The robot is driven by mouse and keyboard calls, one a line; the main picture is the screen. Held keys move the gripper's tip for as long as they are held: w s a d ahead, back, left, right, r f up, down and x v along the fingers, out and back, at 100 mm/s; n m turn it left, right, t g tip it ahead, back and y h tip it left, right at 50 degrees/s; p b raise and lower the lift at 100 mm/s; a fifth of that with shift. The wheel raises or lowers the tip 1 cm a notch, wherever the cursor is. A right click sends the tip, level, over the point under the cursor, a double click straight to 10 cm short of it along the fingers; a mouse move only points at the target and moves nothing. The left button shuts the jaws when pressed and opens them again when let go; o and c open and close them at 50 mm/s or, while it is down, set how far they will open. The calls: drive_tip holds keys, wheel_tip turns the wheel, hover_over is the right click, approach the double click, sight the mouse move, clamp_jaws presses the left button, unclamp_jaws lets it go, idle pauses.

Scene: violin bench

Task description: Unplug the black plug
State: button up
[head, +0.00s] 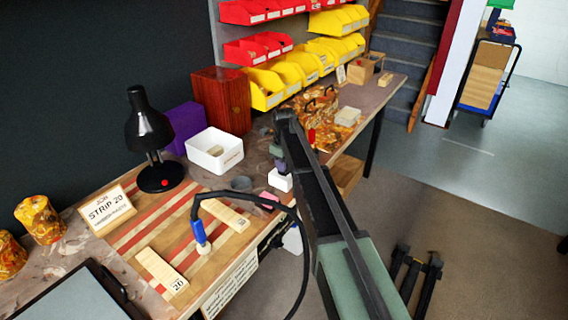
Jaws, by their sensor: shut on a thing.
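A black cable (232,194) arches from a blue-handled tool (199,232) on the striped board to just under the gripper. A dark cable also hangs down in front of the bench. A dark strip (270,240) on the bench front is partly covered; I cannot tell whether the plug touches it.
A striped board (133,220) bears pale wood strips (160,270). A black lamp (150,140), a white bin (214,150) and a dark red box (221,100) stand behind. Red and yellow bins (265,90) line the back. The floor (480,230) at right is mostly clear.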

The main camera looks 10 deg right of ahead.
drive_tip(key=shift+r+p, duration=0.65)
drive_tip(key=shift+p, duration=0.1)
idle(0.6)
drive_tip(key=shift+r+p, duration=0.8)
drive_tip(key=shift+r, duration=0.05)
wheel_tip(320, 180, up, 7)
drive_tip(key=p, duration=0.7)
drive_tip(key=shift+r, duration=0.1)
